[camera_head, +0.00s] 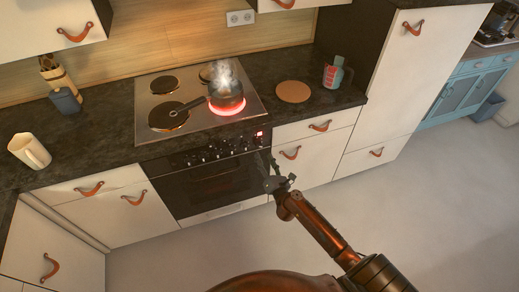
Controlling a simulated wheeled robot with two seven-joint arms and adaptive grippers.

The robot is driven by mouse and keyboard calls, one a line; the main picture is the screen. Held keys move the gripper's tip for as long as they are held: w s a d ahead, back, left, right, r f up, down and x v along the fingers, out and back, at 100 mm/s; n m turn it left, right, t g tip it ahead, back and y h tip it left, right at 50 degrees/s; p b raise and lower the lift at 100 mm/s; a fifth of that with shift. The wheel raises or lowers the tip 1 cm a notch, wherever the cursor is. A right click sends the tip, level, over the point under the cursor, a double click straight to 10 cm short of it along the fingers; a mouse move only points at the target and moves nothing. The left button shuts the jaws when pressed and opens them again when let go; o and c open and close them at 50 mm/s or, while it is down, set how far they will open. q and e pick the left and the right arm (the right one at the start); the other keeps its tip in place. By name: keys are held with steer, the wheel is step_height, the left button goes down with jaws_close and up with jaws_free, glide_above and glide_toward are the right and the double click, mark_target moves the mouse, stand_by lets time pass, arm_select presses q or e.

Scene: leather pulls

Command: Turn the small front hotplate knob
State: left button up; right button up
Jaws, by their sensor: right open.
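A row of small dark knobs (213,152) runs along the top of the black oven front (205,183), below the counter edge. I cannot tell which one is for the small front hotplate. The front right hotplate (239,106) glows red, and a steaming dark saucepan (226,91) sits on it, partly off toward the back left. Its handle points left over the front left plate (168,116). My right gripper (273,170) is open and empty, in front of the oven's right end, lower and right of the knobs. My left gripper is out of view.
A small red light (260,134) shows at the panel's right end. A cream jug (29,151) is at left. The floor in front is clear.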

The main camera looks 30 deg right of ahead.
mark_target(260, 146)
steer(key=b+x, duration=0.1)
steer(key=x, duration=0.6)
steer(key=shift+c, duration=0.2)
steer(key=shift+s, duration=0.1)
steer(key=c, duration=1.1)
